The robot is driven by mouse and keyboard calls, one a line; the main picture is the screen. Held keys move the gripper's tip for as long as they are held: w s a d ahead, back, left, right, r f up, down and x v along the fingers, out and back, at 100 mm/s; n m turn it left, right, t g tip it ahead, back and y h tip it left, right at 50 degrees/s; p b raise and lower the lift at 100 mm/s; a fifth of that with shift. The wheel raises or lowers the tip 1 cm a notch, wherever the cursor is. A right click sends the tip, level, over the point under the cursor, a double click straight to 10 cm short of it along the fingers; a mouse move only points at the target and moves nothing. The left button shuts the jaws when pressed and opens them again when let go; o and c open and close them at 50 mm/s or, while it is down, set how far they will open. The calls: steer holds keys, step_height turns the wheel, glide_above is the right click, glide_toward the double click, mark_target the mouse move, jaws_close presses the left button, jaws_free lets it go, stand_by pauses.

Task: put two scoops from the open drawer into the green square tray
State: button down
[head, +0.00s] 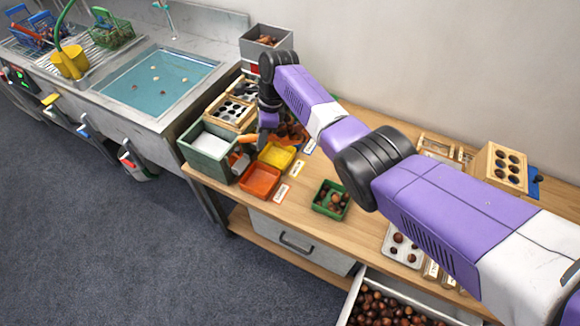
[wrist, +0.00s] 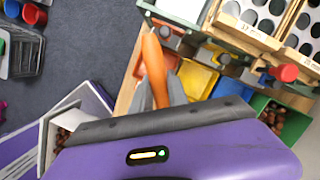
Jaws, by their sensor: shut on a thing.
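My gripper (wrist: 160,92) is at the back left of the table, beside the grey-green box. It is shut on an orange handle (wrist: 153,68), which looks like the scoop's; it also shows in the head view (head: 247,138). The scoop's bowl is hidden, so I cannot tell whether it holds anything. The green square tray (head: 316,208) stands mid-table with several chestnuts in it. The open drawer (head: 352,298) is at the bottom of the head view, full of chestnuts. It shows partly at the left of the wrist view (wrist: 44,140).
An orange tray (head: 260,181) and a yellow tray (head: 277,156) stand between my gripper and the green tray. The grey-green box (head: 207,150) and wooden sorting boards (head: 231,112) are close to my gripper. A shut drawer (head: 300,248) is under the tabletop.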

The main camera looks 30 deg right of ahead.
steer(key=s+d+f+m+t+y+p, duration=0.1)
steer(key=s+d+f+m+t+y, duration=0.1)
steer(key=s+d+f+m+t, duration=0.55)
steer(key=s+d+r+n+t+y+b, duration=0.2)
steer(key=s+d+r+t+y+b, duration=0.1)
steer(key=s+r+y+b, duration=0.2)
steer(key=shift+s+d+r+y+b, duration=0.3)
steer(key=shift+s+d+y+b, duration=0.1)
steer(key=shift+s+b, duration=0.65)
steer(key=shift+t, duration=0.25)
stand_by(0.5)
